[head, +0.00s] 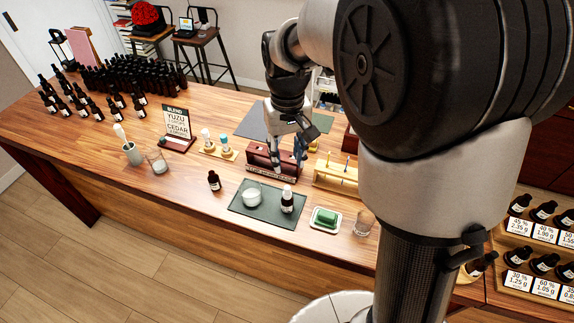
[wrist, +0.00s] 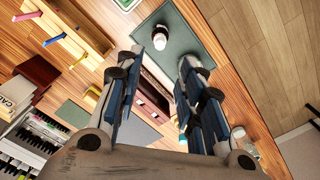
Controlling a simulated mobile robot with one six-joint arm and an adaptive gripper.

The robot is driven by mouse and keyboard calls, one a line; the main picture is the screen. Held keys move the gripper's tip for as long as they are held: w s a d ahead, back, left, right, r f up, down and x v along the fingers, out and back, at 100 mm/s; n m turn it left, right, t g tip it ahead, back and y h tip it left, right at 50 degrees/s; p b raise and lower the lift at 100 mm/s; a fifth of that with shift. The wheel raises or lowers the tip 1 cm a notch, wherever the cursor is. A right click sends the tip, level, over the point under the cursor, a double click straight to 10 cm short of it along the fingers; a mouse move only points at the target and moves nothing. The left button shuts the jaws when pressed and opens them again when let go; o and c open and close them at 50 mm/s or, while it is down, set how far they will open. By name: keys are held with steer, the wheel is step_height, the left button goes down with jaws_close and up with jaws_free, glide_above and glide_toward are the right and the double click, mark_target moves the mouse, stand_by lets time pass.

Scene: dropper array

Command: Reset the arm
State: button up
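My gripper (head: 288,166) is over the wooden counter in the head view, fingers pointing down at a dark red wooden rack (head: 262,158). In the wrist view my gripper (wrist: 158,60) has its two fingers well apart. Nothing is held between them. My arm comes down from the upper right in the head view and hides part of the counter.
A green mat (head: 245,212) in front holds a white bowl (head: 252,198) and a white-capped dark bottle (head: 287,204). A yellow wooden rack (head: 336,181) stands right of my gripper. A green block (head: 326,217) and a glass (head: 364,222) are near the front edge. Several bottles (head: 130,78) crowd the far left.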

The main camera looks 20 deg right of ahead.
steer(key=s+r+t+b, duration=0.3)
steer(key=s+t+b, duration=0.1)
steer(key=s, duration=1.7)
steer(key=shift+s+r+t+b, duration=0.2)
steer(key=shift+t+b, duration=0.1)
steer(key=shift+b, duration=0.05)
stand_by(1.0)
